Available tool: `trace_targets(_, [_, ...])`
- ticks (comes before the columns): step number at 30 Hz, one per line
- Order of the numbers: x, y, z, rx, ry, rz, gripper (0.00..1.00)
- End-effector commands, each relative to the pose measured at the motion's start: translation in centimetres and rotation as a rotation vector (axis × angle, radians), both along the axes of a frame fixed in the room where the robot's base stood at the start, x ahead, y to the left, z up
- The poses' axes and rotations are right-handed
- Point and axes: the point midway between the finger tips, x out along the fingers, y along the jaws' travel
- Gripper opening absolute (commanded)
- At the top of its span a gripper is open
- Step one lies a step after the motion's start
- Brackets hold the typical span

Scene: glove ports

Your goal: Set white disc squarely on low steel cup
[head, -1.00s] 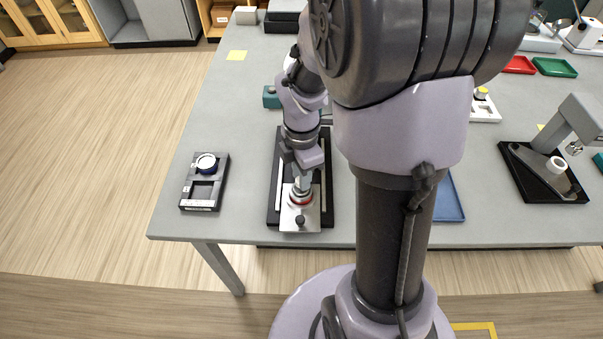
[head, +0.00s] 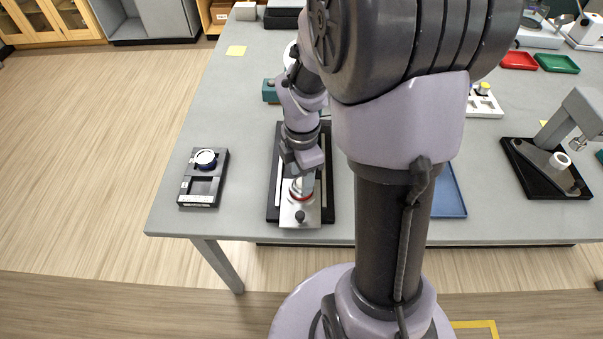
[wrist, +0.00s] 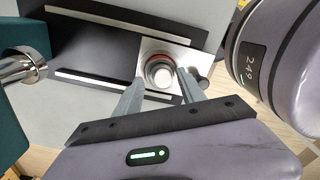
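My gripper (wrist: 160,95) is open, its two grey fingers apart above a steel plate (wrist: 148,52) on a black base. Between and just beyond the fingertips is a low round steel cup (wrist: 150,67) with a red ring around it. A pale round disc-like top (wrist: 163,77) shows at its middle; I cannot tell surely whether this is the white disc lying on it. The fingers do not visibly touch it. In the head view my gripper (head: 304,183) hides part of the plate (head: 293,216). Another white round piece (head: 205,157) with a blue rim sits in a black holder at left.
A dark knob (head: 300,215) stands at the plate's near end. The black holder (head: 186,190) has an empty square recess. A teal block (head: 269,91) stands behind the base, and a blue tray (head: 450,200) lies to the right. The table between holder and base is clear.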

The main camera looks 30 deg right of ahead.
Motion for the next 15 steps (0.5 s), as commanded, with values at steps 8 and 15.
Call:
trace_targets(8, [0.0, 0.0, 0.0, 0.000, 0.000, 0.000, 0.49])
trace_targets(15, [0.1, -0.1, 5.1, -0.003, -0.006, 0.000, 0.49])
